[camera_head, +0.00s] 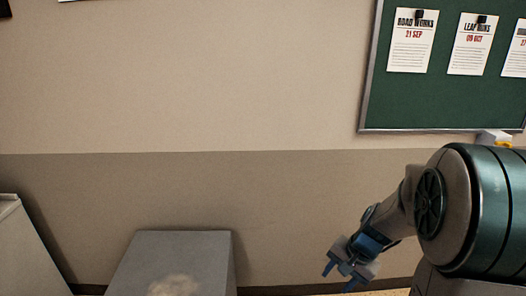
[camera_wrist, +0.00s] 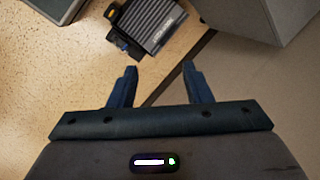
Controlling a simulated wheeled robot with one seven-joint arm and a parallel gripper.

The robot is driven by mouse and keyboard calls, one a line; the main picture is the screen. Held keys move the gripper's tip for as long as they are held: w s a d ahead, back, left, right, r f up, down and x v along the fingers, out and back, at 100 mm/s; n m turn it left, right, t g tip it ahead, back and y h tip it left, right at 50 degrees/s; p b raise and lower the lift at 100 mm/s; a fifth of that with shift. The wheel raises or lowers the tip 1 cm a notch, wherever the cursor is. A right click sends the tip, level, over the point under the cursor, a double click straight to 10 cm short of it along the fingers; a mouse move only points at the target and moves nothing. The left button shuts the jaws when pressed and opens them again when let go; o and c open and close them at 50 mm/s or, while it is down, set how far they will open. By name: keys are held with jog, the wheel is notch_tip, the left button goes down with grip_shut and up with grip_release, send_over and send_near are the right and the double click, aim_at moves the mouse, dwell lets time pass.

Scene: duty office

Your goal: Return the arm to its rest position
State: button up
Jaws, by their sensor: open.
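My gripper (camera_head: 337,275) shows at the lower right of the head view, at the end of my arm, with its blue fingers pointing down and to the left. In the wrist view my gripper (camera_wrist: 158,88) has its two fingers spread apart with nothing between them. Nothing is held.
A grey box-shaped cabinet (camera_head: 190,255) stands against the wall at the lower middle. A green notice board (camera_head: 430,103) with papers hangs at upper right. In the wrist view a dark ribbed device (camera_wrist: 150,24) lies near the tan surface's (camera_wrist: 50,75) edge.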

jog(key=s+a+r+n+h+p, duration=0.1)
jog(key=s+r+n+p, duration=0.1)
jog(key=r, duration=0.5)
jog(key=s+a+r+n+t+h+p, duration=0.1)
jog(key=s+r+n+p, duration=0.2)
jog(key=s+r+p, duration=0.2)
jog(key=s+a+r+n+h+p, duration=0.1)
jog(key=s+r+n+p, duration=0.1)
jog(key=s+r, duration=0.4)
notch_tip(320, 180, up, 5)
jog(key=shift+a+f+n+p, duration=0.1)
jog(key=shift+a+n+p, duration=0.3)
jog(key=shift+p, duration=0.45)
jog(key=shift+c, duration=1)
jog(key=shift+a, duration=0.1)
